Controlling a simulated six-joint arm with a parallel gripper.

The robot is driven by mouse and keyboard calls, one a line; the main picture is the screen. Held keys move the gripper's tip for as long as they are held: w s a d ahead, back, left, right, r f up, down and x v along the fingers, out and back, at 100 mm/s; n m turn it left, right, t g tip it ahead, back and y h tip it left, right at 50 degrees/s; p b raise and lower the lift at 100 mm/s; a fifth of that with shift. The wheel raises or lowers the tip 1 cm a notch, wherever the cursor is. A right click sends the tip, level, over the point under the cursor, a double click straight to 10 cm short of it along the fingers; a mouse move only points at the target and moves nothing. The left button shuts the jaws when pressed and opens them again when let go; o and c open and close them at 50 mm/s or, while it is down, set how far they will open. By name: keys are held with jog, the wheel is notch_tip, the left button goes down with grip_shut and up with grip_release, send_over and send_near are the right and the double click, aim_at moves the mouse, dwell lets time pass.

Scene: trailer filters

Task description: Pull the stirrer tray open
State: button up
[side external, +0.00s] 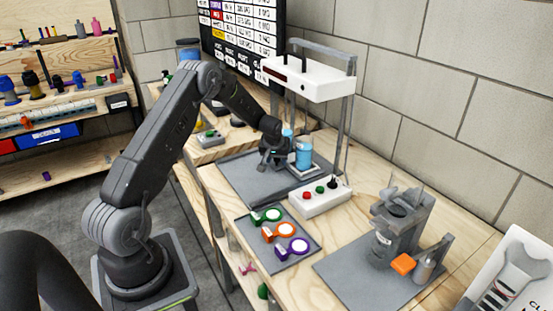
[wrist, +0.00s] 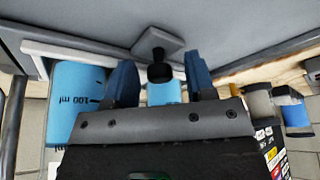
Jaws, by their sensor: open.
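The stirrer tray is a light flat slab (side external: 318,169) under the white-topped stand in the side view. Its pale edge (wrist: 110,60) crosses the wrist view. A dark round knob (wrist: 160,72) on a grey square block (wrist: 158,42) shows in the wrist view. Blue beakers stand at the tray, one in front (side external: 304,155) and one behind; the one marked 100 ml (wrist: 75,95) is left of my fingers in the wrist view. My gripper (wrist: 160,63) is open, a blue finger on each side of the knob, with gaps showing. In the side view my gripper (side external: 273,158) is beside the front beaker.
A white button box (side external: 319,198) stands in front of the stand. A mat with green, orange and purple ringed items (side external: 279,234) lies nearer. A grey device (side external: 398,225) stands at the right. The stand's post (side external: 345,135) rises beside the beakers.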

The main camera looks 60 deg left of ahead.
jog(key=shift+c, duration=0.2)
grip_shut()
dwell(0.3)
